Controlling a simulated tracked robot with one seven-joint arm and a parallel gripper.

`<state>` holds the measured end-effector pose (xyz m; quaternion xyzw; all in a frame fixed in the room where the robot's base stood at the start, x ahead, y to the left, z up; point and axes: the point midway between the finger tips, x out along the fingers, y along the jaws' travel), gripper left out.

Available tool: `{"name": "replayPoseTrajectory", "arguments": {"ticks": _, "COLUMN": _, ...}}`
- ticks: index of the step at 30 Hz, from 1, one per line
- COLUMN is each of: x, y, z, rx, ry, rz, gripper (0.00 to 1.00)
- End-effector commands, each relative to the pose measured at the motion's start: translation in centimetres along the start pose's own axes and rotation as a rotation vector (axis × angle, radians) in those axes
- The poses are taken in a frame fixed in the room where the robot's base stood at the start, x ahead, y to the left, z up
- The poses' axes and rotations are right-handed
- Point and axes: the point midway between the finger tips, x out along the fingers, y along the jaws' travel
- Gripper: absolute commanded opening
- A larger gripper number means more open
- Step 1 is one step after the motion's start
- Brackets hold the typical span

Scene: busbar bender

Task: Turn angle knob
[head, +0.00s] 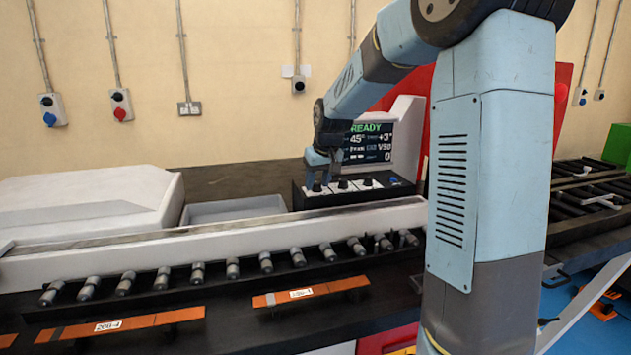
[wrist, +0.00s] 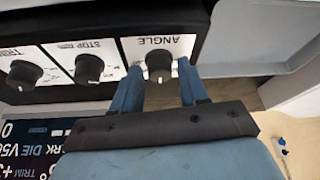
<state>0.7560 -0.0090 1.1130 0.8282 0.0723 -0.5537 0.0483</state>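The angle knob (wrist: 159,62) is a black knob with a light top, on a white plate marked ANGLE (wrist: 158,42), upside down in the wrist view. My gripper (wrist: 160,68) reaches over it with one blue finger on each side. Small gaps seem to show between the fingers and the knob, so the gripper looks open around it; contact is not clear. In the head view my gripper (head: 318,181) points down at the left end of the control panel (head: 350,198), partly hiding the angle knob (head: 317,188).
The stop knob (wrist: 89,68) and trim knob (wrist: 25,73) sit in the same row. The display (head: 368,143) reads READY and 45°. A grey tray (head: 235,208) lies left of the panel. Rollers and orange bars (head: 310,293) are in front.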

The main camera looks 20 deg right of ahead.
Motion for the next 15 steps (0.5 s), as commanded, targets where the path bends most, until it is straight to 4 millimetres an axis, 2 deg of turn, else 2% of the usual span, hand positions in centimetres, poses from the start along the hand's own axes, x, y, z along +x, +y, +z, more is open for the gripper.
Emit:
{"name": "replayPoseTrajectory", "arguments": {"ticks": 2, "x": 0.0, "y": 0.0, "z": 0.0, "rx": 0.000, "ry": 0.000, "rz": 0.000, "gripper": 0.35}}
{"name": "replayPoseTrajectory", "arguments": {"ticks": 12, "x": 0.0, "y": 0.0, "z": 0.0, "rx": 0.000, "ry": 0.000, "rz": 0.000, "gripper": 0.03}}
{"name": "replayPoseTrajectory", "arguments": {"ticks": 13, "x": 0.1, "y": -1.0, "z": -0.2, "rx": -0.003, "ry": 0.000, "rz": -0.001, "gripper": 0.02}}
{"name": "replayPoseTrajectory", "arguments": {"ticks": 15, "x": 0.0, "y": -0.5, "z": -0.1, "rx": 0.000, "ry": 0.000, "rz": 0.000, "gripper": 0.02}}
